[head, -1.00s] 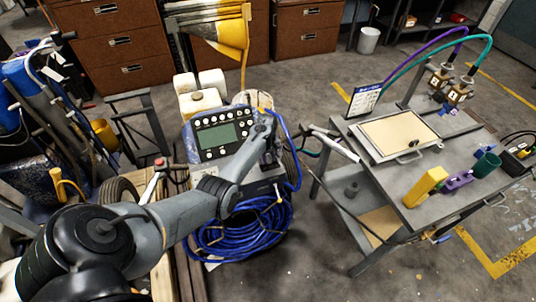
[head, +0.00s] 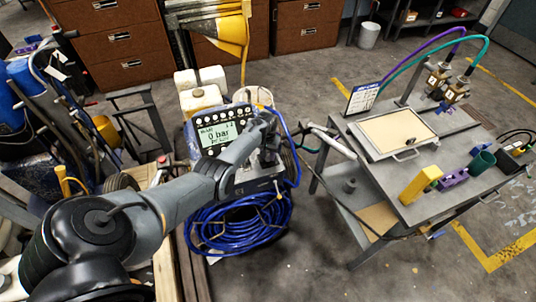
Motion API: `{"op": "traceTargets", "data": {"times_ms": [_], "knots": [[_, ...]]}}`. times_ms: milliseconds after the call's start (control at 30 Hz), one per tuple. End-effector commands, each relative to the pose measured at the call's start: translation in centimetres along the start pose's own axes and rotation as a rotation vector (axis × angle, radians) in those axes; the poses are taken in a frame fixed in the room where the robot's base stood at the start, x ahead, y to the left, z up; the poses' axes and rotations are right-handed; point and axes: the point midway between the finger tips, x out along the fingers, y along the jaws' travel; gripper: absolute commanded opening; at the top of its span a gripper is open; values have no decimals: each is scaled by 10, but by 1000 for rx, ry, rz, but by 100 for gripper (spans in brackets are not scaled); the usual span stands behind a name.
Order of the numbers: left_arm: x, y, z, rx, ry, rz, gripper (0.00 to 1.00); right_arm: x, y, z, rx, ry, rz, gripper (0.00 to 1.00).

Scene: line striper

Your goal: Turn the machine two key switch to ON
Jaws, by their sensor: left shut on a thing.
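The line striper (head: 185,130) stands in the middle of the head view, with a control panel facing me. Its display (head: 214,138) is lit green and reads "0 bar", with a row of round buttons above it. My left arm reaches in from the lower left. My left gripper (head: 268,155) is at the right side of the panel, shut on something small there. The key switch is hidden behind the gripper and wrist, so its position cannot be read. My right gripper is not in view.
A coiled blue hose (head: 238,222) hangs on the striper's front. A grey metal cart (head: 418,208) stands to the right with a tray (head: 436,140), a yellow block (head: 420,185) and a green cup (head: 482,162). Brown drawer cabinets (head: 118,42) are behind. Floor between striper and cart is narrow.

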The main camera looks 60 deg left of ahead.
Motion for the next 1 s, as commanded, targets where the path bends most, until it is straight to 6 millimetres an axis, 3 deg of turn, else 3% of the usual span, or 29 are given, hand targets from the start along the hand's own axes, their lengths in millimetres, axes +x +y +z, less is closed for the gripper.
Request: {"op": "traceTargets", "data": {"times_ms": [500,533,667,1000], "knots": [[0,0,0,21,0,0,5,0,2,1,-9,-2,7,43],[0,0,0,21,1,0,39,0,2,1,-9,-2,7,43],[0,0,0,20,0,0,58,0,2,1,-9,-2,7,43],[-2,0,0,20,0,0,61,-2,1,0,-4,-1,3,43]]}}
